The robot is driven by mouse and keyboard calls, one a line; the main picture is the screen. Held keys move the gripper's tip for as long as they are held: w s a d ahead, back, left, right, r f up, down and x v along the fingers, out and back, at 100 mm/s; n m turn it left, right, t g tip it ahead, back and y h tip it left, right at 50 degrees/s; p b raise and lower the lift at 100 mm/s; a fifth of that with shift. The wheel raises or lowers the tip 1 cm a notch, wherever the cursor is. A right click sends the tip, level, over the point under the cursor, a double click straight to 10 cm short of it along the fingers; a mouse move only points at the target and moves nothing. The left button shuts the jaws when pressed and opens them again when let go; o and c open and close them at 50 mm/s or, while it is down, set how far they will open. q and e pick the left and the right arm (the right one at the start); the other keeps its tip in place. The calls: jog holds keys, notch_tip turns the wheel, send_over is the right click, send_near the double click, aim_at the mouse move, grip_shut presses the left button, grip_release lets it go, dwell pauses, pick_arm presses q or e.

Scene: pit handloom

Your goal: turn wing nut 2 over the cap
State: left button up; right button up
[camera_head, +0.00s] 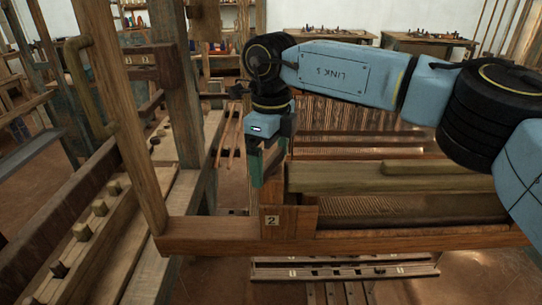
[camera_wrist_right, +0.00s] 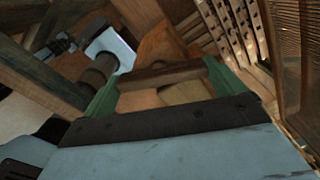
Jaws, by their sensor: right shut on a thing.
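My right gripper (camera_head: 263,165) points down at the left end of the beam, above the block with the tag marked 2 (camera_head: 271,220). In the right wrist view, its green fingers (camera_wrist_right: 162,85) stand on either side of a brown wooden bar, wing nut 2 (camera_wrist_right: 160,76), and are shut on it. A paler wooden piece (camera_wrist_right: 184,93) shows just below the bar. In the head view the fingers hide the nut. The long wooden cap (camera_head: 390,178) runs to the right of the gripper; whether the nut lies across it cannot be told. My left gripper does not show.
A wooden upright (camera_head: 122,110) stands left of the gripper, joined to the front rail (camera_head: 350,243). A bench with several pegs (camera_head: 100,208) lies at the left. My right arm spans the upper right, above the loom.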

aim_at(271, 159)
jog(key=m, duration=0.6)
jog(key=shift+m, duration=0.3)
jog(key=m, duration=0.4)
jog(key=shift+b, duration=0.4)
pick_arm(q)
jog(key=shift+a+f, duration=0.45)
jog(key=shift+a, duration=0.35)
pick_arm(e)
jog(key=shift+m, duration=1.1)
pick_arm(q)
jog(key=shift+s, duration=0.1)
pick_arm(e)
jog(key=shift+r, duration=0.1)
jog(key=o, duration=0.6)
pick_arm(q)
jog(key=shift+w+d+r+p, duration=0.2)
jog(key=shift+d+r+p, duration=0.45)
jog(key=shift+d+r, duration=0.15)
pick_arm(e)
notch_tip(271, 159, up, 13)
jog(key=shift+r, duration=0.2)
